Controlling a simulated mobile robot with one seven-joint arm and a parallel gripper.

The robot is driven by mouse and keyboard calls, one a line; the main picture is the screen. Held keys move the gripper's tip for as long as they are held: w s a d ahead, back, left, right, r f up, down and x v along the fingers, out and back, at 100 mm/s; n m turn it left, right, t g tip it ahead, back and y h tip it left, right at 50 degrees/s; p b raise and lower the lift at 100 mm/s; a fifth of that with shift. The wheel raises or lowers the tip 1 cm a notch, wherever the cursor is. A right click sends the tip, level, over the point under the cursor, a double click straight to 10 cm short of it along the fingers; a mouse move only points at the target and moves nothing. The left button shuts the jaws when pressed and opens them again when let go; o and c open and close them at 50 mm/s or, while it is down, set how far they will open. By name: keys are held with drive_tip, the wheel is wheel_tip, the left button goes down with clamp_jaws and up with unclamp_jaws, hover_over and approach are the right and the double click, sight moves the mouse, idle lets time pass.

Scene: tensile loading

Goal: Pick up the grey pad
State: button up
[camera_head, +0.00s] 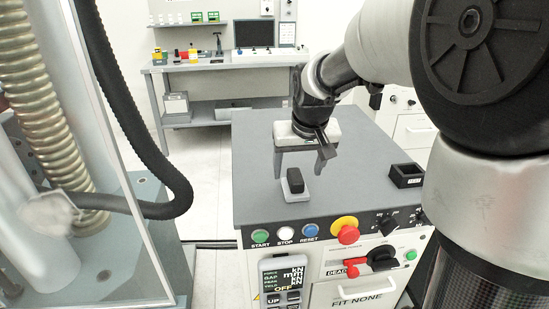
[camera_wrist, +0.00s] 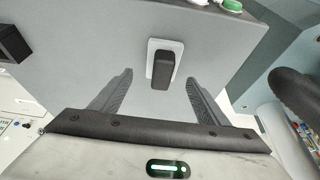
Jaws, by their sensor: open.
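The grey pad (camera_head: 294,180) is a small dark grey block with rounded edges. It sits on a pale, flat rectangular plate (camera_head: 297,195) on the grey cabinet top. My gripper (camera_head: 299,174) is open and empty, its fingers pointing down above the top, just behind the pad in the head view. In the wrist view, the pad (camera_wrist: 162,70) lies between the lines of the two fingers (camera_wrist: 159,76), near their tips, with the pale plate (camera_wrist: 177,46) around its far end. I see no contact between fingers and pad; the height gap is hard to tell.
A small black open box (camera_head: 406,175) stands at the right of the cabinet top. Buttons and a yellow-red knob (camera_head: 345,230) line its front edge. A clear panel and black hose (camera_head: 150,150) stand to the left. The top around the pad is clear.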

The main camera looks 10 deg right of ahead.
sight(296, 175)
drive_tip(key=x, duration=0.4)
drive_tip(key=shift+s+a+f, duration=0.1)
drive_tip(key=shift+a+f, duration=0.05)
drive_tip(key=shift+f, duration=0.2)
drive_tip(key=shift+c, duration=0.2)
drive_tip(key=c, duration=1.1)
drive_tip(key=shift+c, duration=0.2)
drive_tip(key=shift+r, duration=0.1)
wheel_tip(296, 175, up, 10)
drive_tip(key=shift+f+p, duration=0.1)
drive_tip(key=shift+p, duration=0.4)
